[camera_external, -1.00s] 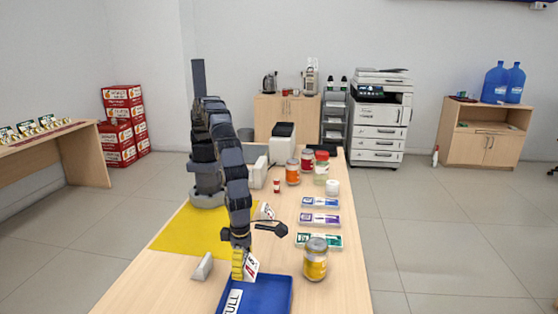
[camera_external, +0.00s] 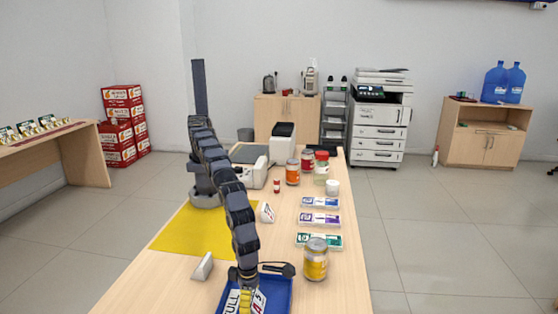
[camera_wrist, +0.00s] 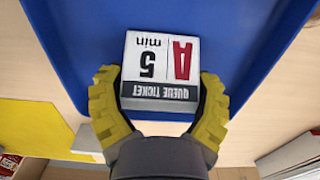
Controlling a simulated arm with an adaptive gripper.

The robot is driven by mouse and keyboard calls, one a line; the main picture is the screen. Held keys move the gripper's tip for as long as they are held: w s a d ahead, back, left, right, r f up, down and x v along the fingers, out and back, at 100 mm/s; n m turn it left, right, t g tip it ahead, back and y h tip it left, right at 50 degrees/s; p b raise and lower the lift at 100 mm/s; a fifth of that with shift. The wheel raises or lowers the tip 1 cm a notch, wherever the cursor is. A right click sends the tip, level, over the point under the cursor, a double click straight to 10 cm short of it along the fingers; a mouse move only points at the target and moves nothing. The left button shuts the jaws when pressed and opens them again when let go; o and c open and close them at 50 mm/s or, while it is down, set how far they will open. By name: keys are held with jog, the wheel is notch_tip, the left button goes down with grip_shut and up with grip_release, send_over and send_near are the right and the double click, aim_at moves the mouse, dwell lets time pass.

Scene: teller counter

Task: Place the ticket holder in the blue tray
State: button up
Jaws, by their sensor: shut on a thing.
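My gripper (camera_wrist: 160,88) has its yellow fingers shut on the ticket holder (camera_wrist: 160,62), a white wedge-like block reading "QUEUE TICKET", "A" and "5 min". In the wrist view the block is upside down, one finger on each side. Behind it is the blue tray (camera_wrist: 235,40). In the external view the tray (camera_external: 284,296) lies at the near end of the counter, cut off by the lower picture edge. My gripper (camera_external: 246,294) is over it, with the ticket holder (camera_external: 260,301) partly hidden by the fingers. Whether it touches the tray floor I cannot tell.
A yellow-filled jar (camera_external: 316,260) stands just right of the tray. A white wedge (camera_external: 203,266) stands to its left, and another (camera_external: 267,212) is farther back by the yellow mat (camera_external: 185,238). Several labelled flat packs, including a green one (camera_external: 318,241), lie along the right side.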

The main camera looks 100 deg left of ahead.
jog(key=shift+f, duration=0.15)
jog(key=o, duration=1.1)
